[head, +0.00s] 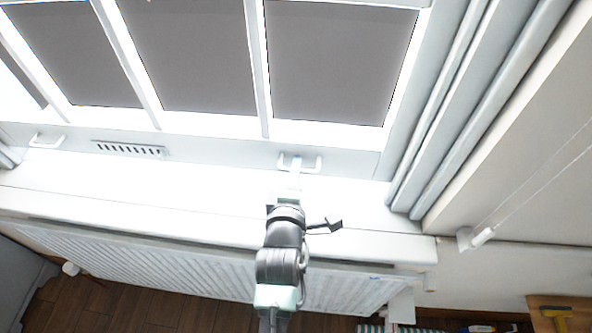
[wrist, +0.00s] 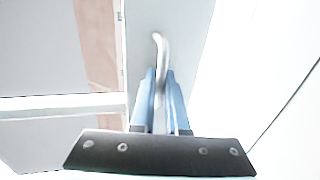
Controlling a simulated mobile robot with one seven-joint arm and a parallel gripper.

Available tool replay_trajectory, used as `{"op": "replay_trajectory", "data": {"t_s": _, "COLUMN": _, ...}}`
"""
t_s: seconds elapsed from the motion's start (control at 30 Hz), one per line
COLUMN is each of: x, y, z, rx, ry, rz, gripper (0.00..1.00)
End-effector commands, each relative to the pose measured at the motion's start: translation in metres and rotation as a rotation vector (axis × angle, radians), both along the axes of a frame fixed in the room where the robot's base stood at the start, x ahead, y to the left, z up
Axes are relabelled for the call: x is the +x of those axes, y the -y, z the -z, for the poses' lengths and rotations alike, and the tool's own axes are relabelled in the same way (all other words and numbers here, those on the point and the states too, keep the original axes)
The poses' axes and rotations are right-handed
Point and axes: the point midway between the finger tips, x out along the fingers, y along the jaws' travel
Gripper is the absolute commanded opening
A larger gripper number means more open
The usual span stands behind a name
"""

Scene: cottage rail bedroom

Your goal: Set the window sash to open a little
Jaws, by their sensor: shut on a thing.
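The white window sash (head: 195,123) spans the top of the head view, with grey panes between white bars. A white U-shaped handle (head: 311,166) sits on its bottom rail at the right. My gripper (head: 297,168) reaches up to this handle. In the wrist view the two blue fingers of my gripper (wrist: 160,78) are closed around the handle (wrist: 158,45), whose curved end shows beyond them. A second handle (head: 47,141) is on the rail at the left. I cannot tell whether there is a gap under the sash.
A white sill (head: 130,187) runs below the window, with a white radiator (head: 150,270) under it. A slotted vent (head: 128,149) is on the bottom rail. A small white fitting (head: 475,237) with cords is farther right.

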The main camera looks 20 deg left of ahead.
Motion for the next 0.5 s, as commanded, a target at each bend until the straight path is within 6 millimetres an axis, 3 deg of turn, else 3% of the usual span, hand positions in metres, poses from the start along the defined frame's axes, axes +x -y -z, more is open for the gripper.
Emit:
{"op": "replay_trajectory", "data": {"t_s": 0.03, "x": 0.003, "y": -0.001, "z": -0.027, "rx": 0.007, "ry": 0.022, "rz": -0.002, "gripper": 0.00}}
{"op": "replay_trajectory", "data": {"t_s": 0.2, "x": 0.003, "y": -0.001, "z": -0.048, "rx": 0.007, "ry": 0.022, "rz": -0.002, "gripper": 0.00}}
{"op": "replay_trajectory", "data": {"t_s": 0.5, "x": 0.003, "y": -0.001, "z": -0.050, "rx": 0.007, "ry": 0.022, "rz": -0.002, "gripper": 0.00}}
